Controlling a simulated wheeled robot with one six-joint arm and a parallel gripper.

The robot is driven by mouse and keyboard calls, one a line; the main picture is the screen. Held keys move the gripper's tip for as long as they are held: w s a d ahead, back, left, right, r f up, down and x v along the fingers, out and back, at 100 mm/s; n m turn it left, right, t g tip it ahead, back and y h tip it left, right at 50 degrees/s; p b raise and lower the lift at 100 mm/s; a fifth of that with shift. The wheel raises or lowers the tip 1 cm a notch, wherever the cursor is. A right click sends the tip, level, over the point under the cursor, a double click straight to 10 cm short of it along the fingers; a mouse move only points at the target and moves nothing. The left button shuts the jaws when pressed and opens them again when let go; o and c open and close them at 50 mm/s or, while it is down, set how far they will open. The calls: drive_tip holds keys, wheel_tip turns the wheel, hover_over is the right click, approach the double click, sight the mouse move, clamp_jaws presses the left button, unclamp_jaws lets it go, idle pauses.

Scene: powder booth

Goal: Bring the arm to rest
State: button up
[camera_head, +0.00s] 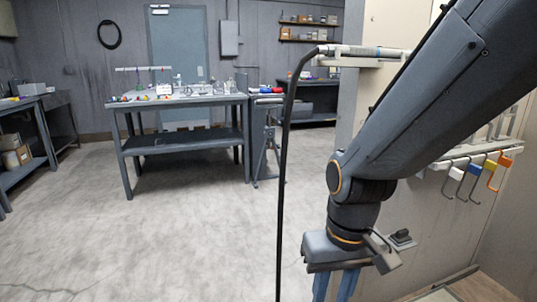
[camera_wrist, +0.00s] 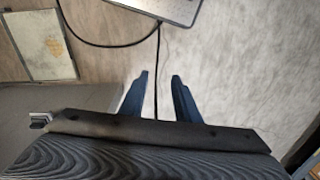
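My arm reaches in from the upper right in the head view and bends downward, with my gripper (camera_head: 335,285) at its lower end pointing at the floor. In the wrist view my gripper (camera_wrist: 160,95) shows two blue fingers standing apart. No object is between the fingertips; a black hose passes in the background, in the gap between them. The fingertips are cut off at the bottom edge in the head view.
A light booth panel (camera_head: 378,100) stands close behind my arm, with coloured hooks (camera_head: 475,170) at right. A black hose (camera_head: 283,170) hangs left of my gripper. A workbench (camera_head: 180,102) stands farther back. The floor (camera_head: 180,240) at left is clear.

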drive_tip(key=s+d+r+m+p, duration=0.1)
drive_tip(key=s+d+r+p, duration=0.1)
drive_tip(key=d+r+p, duration=0.6)
drive_tip(key=r+p, duration=0.1)
drive_tip(key=p, duration=0.2)
drive_tip(key=shift+m+h, duration=0.3)
drive_tip(key=shift+m, duration=0.1)
idle(0.7)
